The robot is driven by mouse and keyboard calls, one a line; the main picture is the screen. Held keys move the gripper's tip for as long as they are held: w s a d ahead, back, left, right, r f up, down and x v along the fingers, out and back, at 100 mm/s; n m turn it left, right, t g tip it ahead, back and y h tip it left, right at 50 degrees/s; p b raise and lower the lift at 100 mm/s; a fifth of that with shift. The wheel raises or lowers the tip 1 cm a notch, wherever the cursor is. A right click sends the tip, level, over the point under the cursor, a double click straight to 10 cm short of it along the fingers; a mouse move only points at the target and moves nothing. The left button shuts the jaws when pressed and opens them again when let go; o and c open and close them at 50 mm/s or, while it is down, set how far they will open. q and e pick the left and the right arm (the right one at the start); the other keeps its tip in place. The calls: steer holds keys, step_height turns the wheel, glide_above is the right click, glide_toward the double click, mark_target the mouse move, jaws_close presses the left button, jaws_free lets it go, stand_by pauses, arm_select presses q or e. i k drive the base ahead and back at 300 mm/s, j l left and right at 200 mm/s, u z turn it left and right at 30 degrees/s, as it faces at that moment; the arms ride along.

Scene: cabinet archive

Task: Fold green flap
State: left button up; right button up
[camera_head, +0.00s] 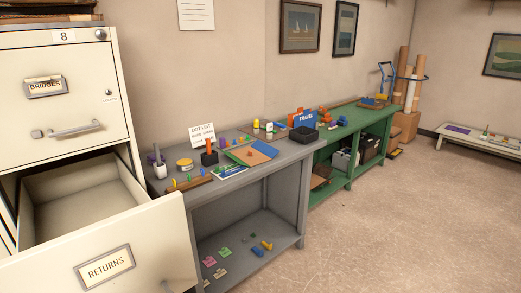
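A small flat folder-like piece (249,156) lies on the grey table (284,156), with a tan-orange face and a blue part at its right. Neither of my grippers shows in the head view.
A cream cabinet (60,110) with an open RETURNS drawer (105,262) stands at the left. Small coloured items, a jar (184,165) and a DOT LIST card (202,135) crowd the grey table. A green bench (350,122) stands beyond. The floor at right is clear.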

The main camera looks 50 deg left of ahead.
mark_target(233, 157)
steer(key=i+u, duration=0.35)
steer(key=i, duration=0.2)
steer(key=i+l+u, duration=0.2)
steer(key=i+u, duration=0.15)
steer(key=i, duration=0.2)
steer(key=i+l+u, duration=0.35)
steer(key=i, duration=0.15)
steer(key=i+j, duration=0.05)
